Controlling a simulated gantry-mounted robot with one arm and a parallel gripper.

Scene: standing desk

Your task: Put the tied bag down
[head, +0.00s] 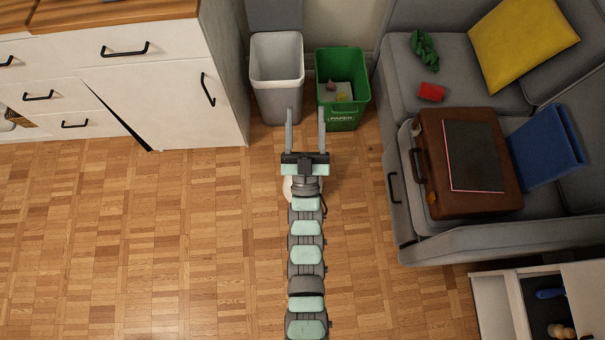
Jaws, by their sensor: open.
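My gripper (305,116) is open, its two fingers spread wide and pointing toward the two bins. Nothing shows between the fingers. A pale rounded thing (288,189) is mostly hidden beneath my wrist, with only its edge showing on the left. I cannot tell whether it is the tied bag, nor whether it rests on the floor. No other tied bag can be made out.
A white bin (263,97) and a green paper bin (341,121) with scraps stand ahead. White drawers (173,101) are at left, one low door ajar. A grey sofa (402,77) with a brown suitcase (440,201) is at right. The wooden floor (150,240) is clear at left.

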